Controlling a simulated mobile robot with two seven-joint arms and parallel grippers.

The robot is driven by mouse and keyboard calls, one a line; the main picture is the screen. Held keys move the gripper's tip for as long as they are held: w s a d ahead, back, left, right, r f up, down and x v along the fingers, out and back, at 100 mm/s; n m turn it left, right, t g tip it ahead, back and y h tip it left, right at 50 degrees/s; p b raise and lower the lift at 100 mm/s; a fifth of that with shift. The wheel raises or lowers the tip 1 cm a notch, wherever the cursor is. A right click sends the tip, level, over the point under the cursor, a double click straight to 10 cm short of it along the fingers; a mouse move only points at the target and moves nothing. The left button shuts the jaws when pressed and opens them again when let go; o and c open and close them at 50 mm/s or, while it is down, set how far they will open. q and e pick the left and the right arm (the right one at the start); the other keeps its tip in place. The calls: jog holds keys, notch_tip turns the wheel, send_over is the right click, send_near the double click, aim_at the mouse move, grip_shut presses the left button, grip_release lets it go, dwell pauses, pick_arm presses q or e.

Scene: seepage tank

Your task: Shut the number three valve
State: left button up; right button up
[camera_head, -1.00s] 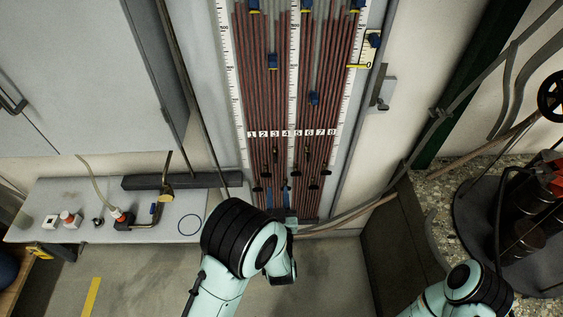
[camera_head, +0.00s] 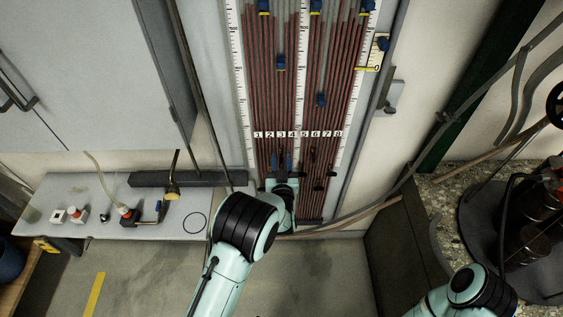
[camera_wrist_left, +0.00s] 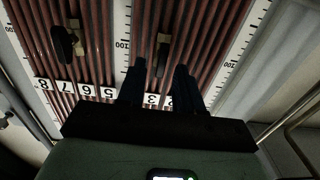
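The tube panel (camera_head: 243,100) carries red-brown tubes with number labels 1 to 8, the number 3 label (camera_head: 282,134) among them. Small dark valves sit below the labels, such as one (camera_head: 312,154) right of my gripper. My left gripper (camera_head: 281,162) is in front of the panel just below labels 2 to 4, blue fingers pointing up. In the left wrist view, the fingers (camera_wrist_left: 159,88) are apart, with the number 3 label (camera_wrist_left: 150,99) between them. A dark valve with a pale top (camera_wrist_left: 163,52) shows beyond and between the fingertips; contact cannot be seen. My right gripper is out of view.
A grey bench (camera_head: 60,195) with small fittings stands at the left. A dark bar (camera_head: 185,179) lies along its back edge. Other valves, including one in the wrist view (camera_wrist_left: 65,43), sit close to the fingers. A round black stand (camera_head: 475,225) is at the right.

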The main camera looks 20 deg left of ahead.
pick_arm(q)
jog(key=shift+c, duration=0.3)
grip_shut()
jog(key=shift+m, duration=0.4)
jog(key=m, duration=0.2)
jog(key=shift+d+m, duration=0.25)
jog(key=shift+m, duration=0.15)
jog(key=m, duration=0.2)
jog(key=shift+d+m, duration=0.1)
jog(key=shift+m, duration=0.3)
jog(key=m, duration=0.3)
jog(key=shift+w+d+f+m+p, duration=0.1)
jog(key=shift+d+f+m+p, duration=0.1)
jog(key=shift+m+p, duration=0.1)
jog(key=m, duration=0.3)
jog(key=shift+f+m+p, duration=0.15)
jog(key=shift+m+p, duration=0.15)
jog(key=m, duration=0.5)
jog(key=shift+f+p, duration=0.3)
